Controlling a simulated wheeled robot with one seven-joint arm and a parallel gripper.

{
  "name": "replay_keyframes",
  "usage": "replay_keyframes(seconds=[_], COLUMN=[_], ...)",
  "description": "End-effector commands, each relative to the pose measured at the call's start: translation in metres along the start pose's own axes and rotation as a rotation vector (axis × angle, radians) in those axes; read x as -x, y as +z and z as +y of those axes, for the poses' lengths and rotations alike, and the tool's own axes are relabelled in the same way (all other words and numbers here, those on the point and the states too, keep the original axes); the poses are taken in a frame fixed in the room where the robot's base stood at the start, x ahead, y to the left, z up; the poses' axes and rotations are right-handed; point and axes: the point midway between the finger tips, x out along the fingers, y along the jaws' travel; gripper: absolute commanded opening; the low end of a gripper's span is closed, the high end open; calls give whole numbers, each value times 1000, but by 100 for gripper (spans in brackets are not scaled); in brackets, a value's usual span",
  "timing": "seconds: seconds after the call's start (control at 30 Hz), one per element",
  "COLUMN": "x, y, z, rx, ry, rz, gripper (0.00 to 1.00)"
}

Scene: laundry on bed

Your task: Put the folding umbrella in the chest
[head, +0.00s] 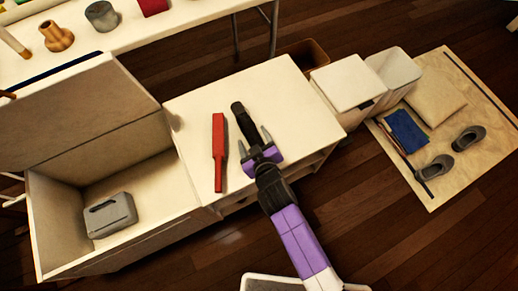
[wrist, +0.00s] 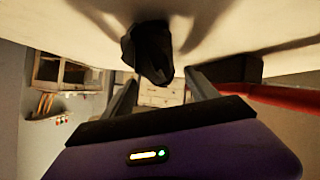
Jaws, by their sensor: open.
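The folding umbrella (head: 243,122), short and black, lies on the cream cabinet top (head: 280,88). My gripper (head: 254,141) is open, low over the cabinet top, its fingers pointing at the near end of the umbrella. In the wrist view, the umbrella (wrist: 150,50) shows just ahead of and between the two spread fingers (wrist: 162,80); I cannot tell whether they touch it. The cream chest (head: 60,214) stands open at the left, its lid (head: 90,112) raised at the back.
A long red object (head: 219,152) lies just left of the umbrella. A grey case (head: 110,215) sits inside the chest; the chest's right part is clear. A white bin (head: 348,83) stands right of the cabinet. A mat (head: 446,188) with shoes lies farther right.

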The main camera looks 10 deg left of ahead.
Motion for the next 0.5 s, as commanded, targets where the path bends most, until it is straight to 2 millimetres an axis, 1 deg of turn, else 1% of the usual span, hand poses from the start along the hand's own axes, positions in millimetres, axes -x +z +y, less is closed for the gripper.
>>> replay_keyframes(seconds=[0.03, 0.1, 0.3, 0.4, 0.5], x=[13, 29, 66, 79, 87], y=[-1, 0, -1, 0, 0], z=[1, 1, 1, 1, 1], rx=[0, -1, -1, -2, -2], ry=[0, 0, 0, 1, 1], rz=[-1, -1, 0, -1, 0], gripper=[67, 67, 67, 67, 67])
